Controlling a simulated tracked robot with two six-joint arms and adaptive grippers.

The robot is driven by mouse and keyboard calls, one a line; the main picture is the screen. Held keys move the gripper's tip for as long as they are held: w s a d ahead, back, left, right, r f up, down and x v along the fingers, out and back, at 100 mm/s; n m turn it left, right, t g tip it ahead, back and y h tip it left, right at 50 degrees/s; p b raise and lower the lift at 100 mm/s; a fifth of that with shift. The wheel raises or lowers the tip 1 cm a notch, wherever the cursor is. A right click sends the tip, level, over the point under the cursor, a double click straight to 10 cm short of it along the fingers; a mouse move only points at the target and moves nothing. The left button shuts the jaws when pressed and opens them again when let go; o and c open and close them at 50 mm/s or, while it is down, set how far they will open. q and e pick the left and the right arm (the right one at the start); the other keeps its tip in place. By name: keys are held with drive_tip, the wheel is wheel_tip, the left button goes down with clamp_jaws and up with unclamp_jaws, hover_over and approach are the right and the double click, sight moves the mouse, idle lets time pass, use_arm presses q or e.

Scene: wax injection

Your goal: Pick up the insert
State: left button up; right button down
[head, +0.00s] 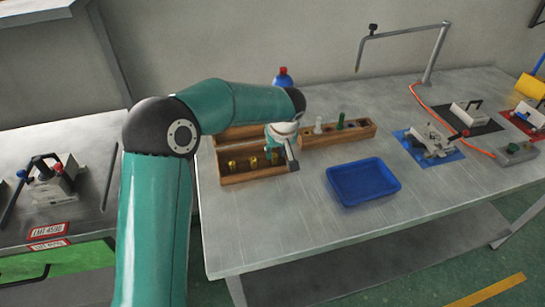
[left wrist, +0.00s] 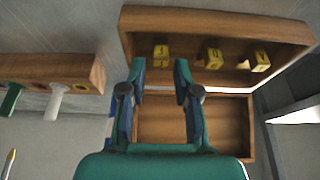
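Several small yellow inserts stand in the front compartment of a wooden box; one (head: 232,165) shows at its left in the head view. In the left wrist view they form a row: a left one (left wrist: 161,54), a middle one (left wrist: 213,58) and a right one (left wrist: 260,61). My left gripper (head: 291,161) is over the right end of the wooden box (head: 255,178). In the left wrist view my left gripper (left wrist: 159,70) is open, with nothing between its fingers, and the left insert appears beyond the gap. My right gripper is out of view.
A wooden rack (head: 352,136) beside the box holds a white peg (head: 318,126) and a green peg (head: 340,121). A blue tray (head: 363,200) lies in front. Fixtures on coloured mats and an orange cable are at the right.

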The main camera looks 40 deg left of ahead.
sight(275, 155)
use_arm(q)
drive_tip(key=x, duration=0.4)
drive_tip(key=shift+p, duration=0.4)
clamp_jaws()
drive_tip(key=shift+r, duration=0.1)
